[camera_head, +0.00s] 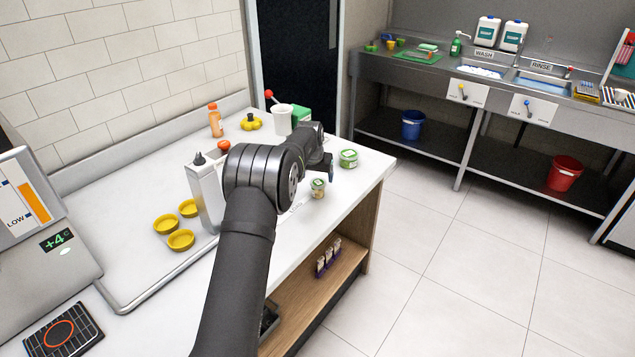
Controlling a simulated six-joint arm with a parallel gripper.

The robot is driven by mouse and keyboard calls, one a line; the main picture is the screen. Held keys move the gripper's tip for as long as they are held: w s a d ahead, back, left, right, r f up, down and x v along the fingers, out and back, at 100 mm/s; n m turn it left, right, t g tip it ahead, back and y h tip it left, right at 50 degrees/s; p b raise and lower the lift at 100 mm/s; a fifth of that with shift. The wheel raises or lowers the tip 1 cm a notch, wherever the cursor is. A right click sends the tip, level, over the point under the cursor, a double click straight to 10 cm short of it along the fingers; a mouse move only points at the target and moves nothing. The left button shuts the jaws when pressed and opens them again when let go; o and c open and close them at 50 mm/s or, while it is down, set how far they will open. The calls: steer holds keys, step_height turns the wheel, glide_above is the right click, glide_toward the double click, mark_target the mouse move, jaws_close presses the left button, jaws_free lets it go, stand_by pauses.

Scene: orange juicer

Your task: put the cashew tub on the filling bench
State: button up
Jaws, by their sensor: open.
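A small clear tub with pale contents and a green lid (318,188) stands upright near the counter's front edge; it looks like the cashew tub, but its label is too small to read. A wider green tub (348,159) stands behind and to its right. My gripper (327,172) is open, above and close to the small tub, apart from the wider one. Its fingers are partly hidden by my wrist. Which surface is the filling bench is not marked; the white counter (345,189) bears both tubs.
An orange bottle (215,120), a white container (282,119) and a green box (300,115) stand behind. A steel sink bench (420,66) is across the clear floor.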

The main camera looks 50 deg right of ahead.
mark_target(318, 183)
steer(key=v, duration=0.6)
steer(key=shift+f, duration=0.1)
steer(key=x, duration=1.2)
steer(key=shift+r, duration=1.2)
steer(key=shift+f, duration=0.15)
